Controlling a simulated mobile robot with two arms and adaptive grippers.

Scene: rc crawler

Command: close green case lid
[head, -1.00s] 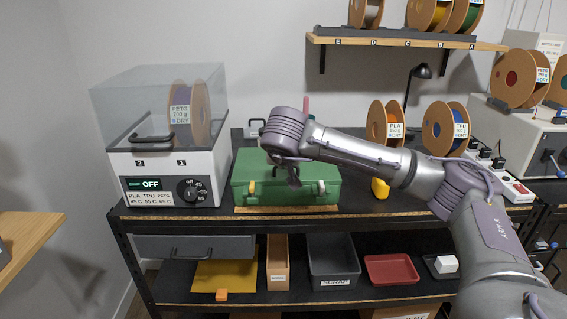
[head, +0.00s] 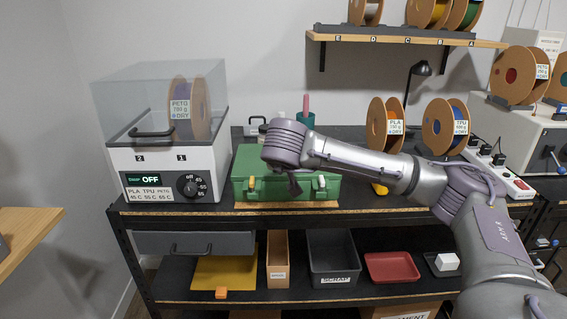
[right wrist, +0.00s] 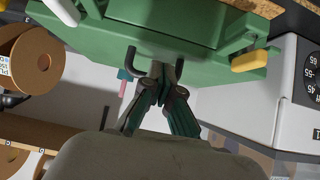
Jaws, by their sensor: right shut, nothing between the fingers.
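The green case (head: 250,163) stands on the bench top in the head view, on a tan board. Its lid is down on the body, as far as I can see; my right arm covers part of the top and front. A yellow latch (right wrist: 249,61) and a pale latch (right wrist: 62,10) show on the case front in the right wrist view. My right gripper (head: 294,190) points down at the middle of the case front. In the right wrist view its fingers (right wrist: 165,72) are together and empty, close to the case; contact is unclear. My left gripper is out of view.
A filament dryer (head: 165,165) stands just left of the case. Filament spools (head: 385,122) and a power strip (head: 515,185) are on the right. A teal holder (head: 306,120) with a pink handle stands behind the case. Bins and trays (head: 333,262) fill the lower shelf.

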